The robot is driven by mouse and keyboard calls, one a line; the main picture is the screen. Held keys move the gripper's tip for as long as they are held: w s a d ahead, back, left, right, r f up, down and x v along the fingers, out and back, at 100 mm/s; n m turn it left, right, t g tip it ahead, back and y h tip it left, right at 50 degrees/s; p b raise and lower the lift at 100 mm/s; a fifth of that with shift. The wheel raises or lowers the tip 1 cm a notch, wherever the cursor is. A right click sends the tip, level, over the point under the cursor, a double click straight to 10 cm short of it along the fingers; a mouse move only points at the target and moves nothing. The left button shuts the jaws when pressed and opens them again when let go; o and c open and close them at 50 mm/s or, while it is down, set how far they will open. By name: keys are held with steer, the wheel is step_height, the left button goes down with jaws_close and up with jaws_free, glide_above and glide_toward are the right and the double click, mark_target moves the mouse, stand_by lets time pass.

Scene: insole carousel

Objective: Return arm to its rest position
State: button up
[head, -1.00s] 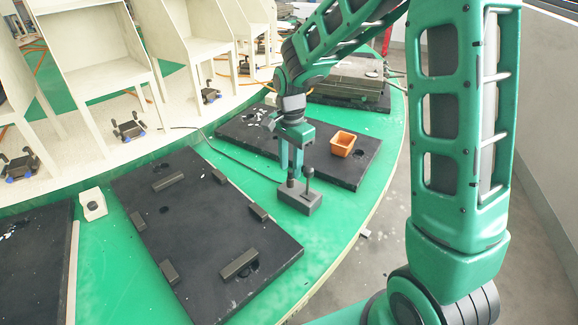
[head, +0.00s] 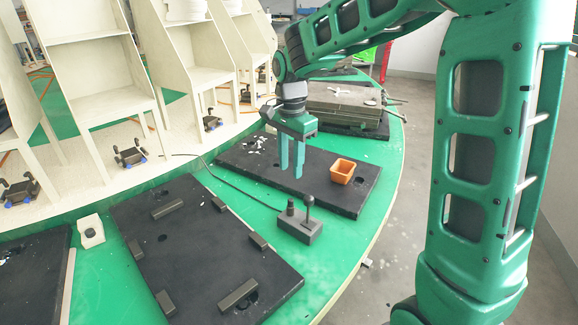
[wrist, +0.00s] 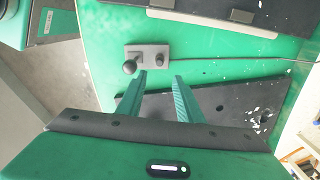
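My gripper (head: 291,164) hangs over the dark board (head: 240,160) with the orange bin, fingers pointing down, apart and empty. In the wrist view the two green fingers (wrist: 158,98) are clearly spread with nothing between them. The grey control box (head: 300,226) with a lever and a knob stands on the green table in front of the gripper, apart from it. The control box also shows beyond the fingertips in the wrist view (wrist: 148,58).
An orange bin (head: 342,171) stands on the dark board right of my gripper. A larger dark board (head: 190,245) with several blocks lies nearer. White chair-like frames (head: 95,70) line the left. A grey fixture (head: 345,104) stands behind.

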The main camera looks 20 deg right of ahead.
steer(key=s+d+r+n, duration=0.3)
steer(key=s+d, duration=0.9)
steer(key=s, duration=0.1)
steer(key=s+d+f+n, duration=0.1)
steer(key=s+d+n, duration=0.1)
steer(key=s, duration=0.7)
steer(key=s+d+f+n, duration=0.2)
steer(key=s+d, duration=0.1)
steer(key=s, duration=0.6)
steer(key=shift+s+d, duration=0.15)
steer(key=shift+d, duration=0.2)
